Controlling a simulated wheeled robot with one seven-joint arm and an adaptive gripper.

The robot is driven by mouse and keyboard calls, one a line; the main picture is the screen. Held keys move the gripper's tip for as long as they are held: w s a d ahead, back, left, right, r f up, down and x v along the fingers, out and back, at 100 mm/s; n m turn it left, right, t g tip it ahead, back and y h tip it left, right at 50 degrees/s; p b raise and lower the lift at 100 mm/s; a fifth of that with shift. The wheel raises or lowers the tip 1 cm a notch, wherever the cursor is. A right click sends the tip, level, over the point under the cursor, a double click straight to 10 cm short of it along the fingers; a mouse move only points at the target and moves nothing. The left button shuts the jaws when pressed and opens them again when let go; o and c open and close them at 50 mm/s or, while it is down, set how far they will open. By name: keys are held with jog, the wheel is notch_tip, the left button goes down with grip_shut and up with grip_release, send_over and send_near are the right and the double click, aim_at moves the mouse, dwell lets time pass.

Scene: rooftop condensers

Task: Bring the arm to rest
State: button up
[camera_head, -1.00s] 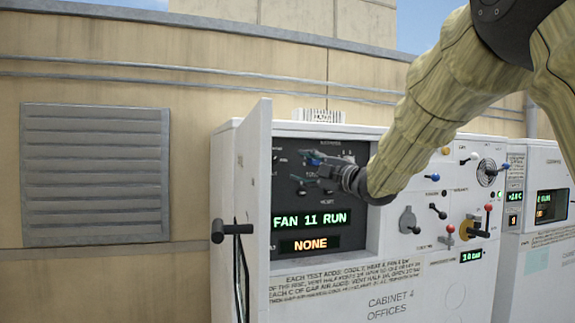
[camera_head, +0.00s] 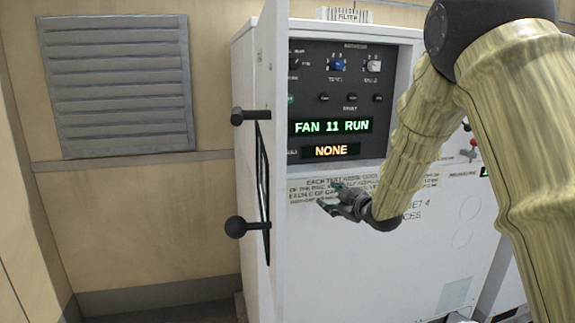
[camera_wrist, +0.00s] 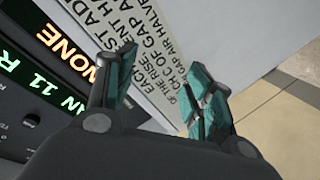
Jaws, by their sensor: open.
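My gripper (camera_head: 333,200) is open and empty. It hangs in front of the white cabinet (camera_head: 400,255), just below the dark control panel (camera_head: 375,100) and over the printed instruction text. In the wrist view my gripper (camera_wrist: 165,95) shows its two teal-padded fingers spread apart with nothing between them. The panel shows a green "FAN 11 RUN" display (camera_head: 332,127) and an orange "NONE" display (camera_head: 331,150). My arm hides the right part of the cabinet front.
A louvred vent (camera_head: 118,85) is on the tan wall. The space in front of the wall is clear.

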jog(key=s+d+f+m+g+h, duration=0.1)
jog(key=s+d+f+m+g, duration=0.15)
jog(key=s+f, duration=0.8)
jog(key=s+d+f+m+g+h, duration=0.1)
jog(key=s+d+f+m+h, duration=0.3)
jog(key=f, duration=1.1)
jog(key=s+d+f+m+g+y, duration=0.1)
jog(key=s+f+m+g, duration=0.1)
jog(key=s+f, duration=0.85)
jog(key=s+d+f+m+g, duration=0.1)
jog(key=s+f, duration=0.4)
jog(key=s, duration=0.6)
jog(key=s+d+f+m+g+h+b, duration=0.1)
jog(key=s+f+g, duration=0.3)
jog(key=s, duration=0.8)
jog(key=s+d+f+m+g+h, duration=0.1)
jog(key=s+f+m+g, duration=0.2)
jog(key=s+f, duration=0.5)
jog(key=s, duration=0.3)
jog(key=shift+s+f+b, duration=0.15)
jog(key=shift+s+b, duration=0.25)
jog(key=shift+d, duration=0.2)
jog(key=shift+s+a+r, duration=0.25)
jog(key=shift+s+r, duration=0.2)
jog(key=shift+s, duration=0.25)
